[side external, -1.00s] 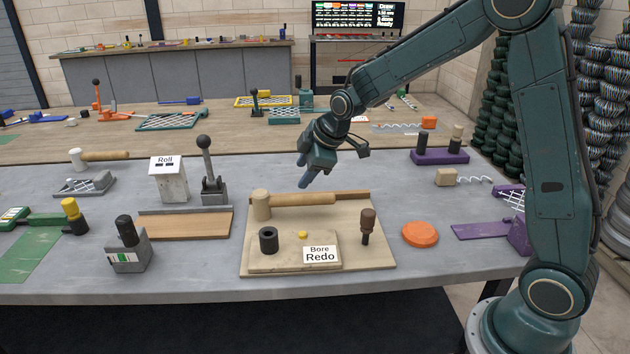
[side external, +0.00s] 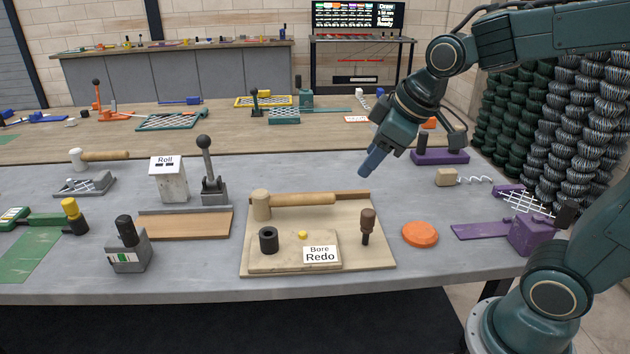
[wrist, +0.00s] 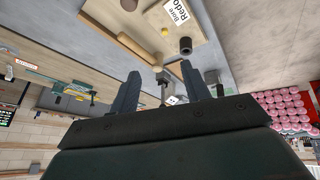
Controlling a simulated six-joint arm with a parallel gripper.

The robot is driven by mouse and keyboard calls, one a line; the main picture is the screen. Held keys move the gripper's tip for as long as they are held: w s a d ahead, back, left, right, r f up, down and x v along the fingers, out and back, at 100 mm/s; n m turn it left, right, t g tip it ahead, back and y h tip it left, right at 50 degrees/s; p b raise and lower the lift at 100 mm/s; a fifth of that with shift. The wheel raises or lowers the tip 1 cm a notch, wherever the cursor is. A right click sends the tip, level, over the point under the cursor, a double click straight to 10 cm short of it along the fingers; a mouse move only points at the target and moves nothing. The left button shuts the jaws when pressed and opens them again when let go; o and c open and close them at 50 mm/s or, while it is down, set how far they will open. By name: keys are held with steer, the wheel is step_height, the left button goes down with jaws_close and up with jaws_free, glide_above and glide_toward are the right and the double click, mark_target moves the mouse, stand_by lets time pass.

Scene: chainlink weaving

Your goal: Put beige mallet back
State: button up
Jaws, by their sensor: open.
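The beige mallet (side external: 300,199) lies along the back of a beige board (side external: 375,250), its head at the left and its handle pointing right. It also shows in the wrist view (wrist: 136,48), beyond the fingertips. My gripper (side external: 371,162) is in the air above and to the right of the handle end, apart from it. In the wrist view my gripper (wrist: 160,80) has its two fingers spread with nothing held between them.
The board also bears a black ring (side external: 268,240), a brown-handled tool (side external: 367,225) and a "Bore Redo" sign (side external: 320,255). An orange disc (side external: 420,233) lies to the right. Another mallet (side external: 100,156) lies at the left. A lever tool (side external: 208,170) stands behind a brown plate.

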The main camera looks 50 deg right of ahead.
steer(key=s+m, duration=0.4)
steer(key=s, duration=0.9)
steer(key=shift+s+a, duration=0.4)
